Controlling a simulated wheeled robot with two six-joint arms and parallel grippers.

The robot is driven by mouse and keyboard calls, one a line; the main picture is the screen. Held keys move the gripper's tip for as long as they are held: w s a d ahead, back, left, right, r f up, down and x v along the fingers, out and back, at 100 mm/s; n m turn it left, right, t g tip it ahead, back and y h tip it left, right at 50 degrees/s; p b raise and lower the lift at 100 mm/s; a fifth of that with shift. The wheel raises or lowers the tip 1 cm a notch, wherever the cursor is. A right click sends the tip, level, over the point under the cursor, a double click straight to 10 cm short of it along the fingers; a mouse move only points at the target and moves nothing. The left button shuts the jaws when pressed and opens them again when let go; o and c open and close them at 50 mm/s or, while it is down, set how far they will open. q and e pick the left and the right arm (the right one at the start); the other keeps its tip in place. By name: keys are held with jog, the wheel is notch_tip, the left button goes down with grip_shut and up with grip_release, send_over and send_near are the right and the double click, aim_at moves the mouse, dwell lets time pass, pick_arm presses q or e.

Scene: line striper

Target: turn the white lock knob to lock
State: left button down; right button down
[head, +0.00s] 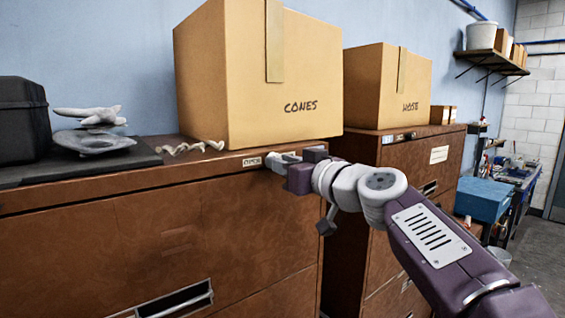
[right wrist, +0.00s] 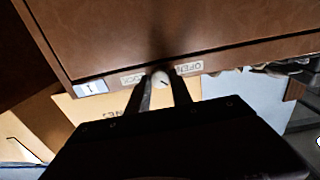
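The white lock knob (right wrist: 160,79) sits on the front edge of a brown wooden cabinet in the right wrist view, with a short dark mark on its face. An OPEN label (right wrist: 191,69) is on its right there and a partly covered label (right wrist: 131,79) on its left; that view is upside down. My right gripper (right wrist: 162,88) has one finger on each side of the knob, very close to it. I cannot tell whether both fingers touch it. My left gripper is not in view.
A CONES box (head: 235,85) stands on the cabinet (head: 150,235) just behind my right gripper. A HOSE box (head: 375,90) stands on the second cabinet. A black case (head: 22,120), a grey dish (head: 90,143) and a twisted pale object (head: 188,148) lie at the left.

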jog(key=shift+m, duration=0.3)
jog(key=shift+r+m+g, duration=0.15)
jog(key=shift+m+g, duration=0.25)
jog(key=shift+m, duration=8)
jog(key=c, duration=1.3)
grip_release()
jog(key=shift+o, duration=0.8)
jog(key=shift+w, duration=0.1)
jog(key=shift+d, duration=0.1)
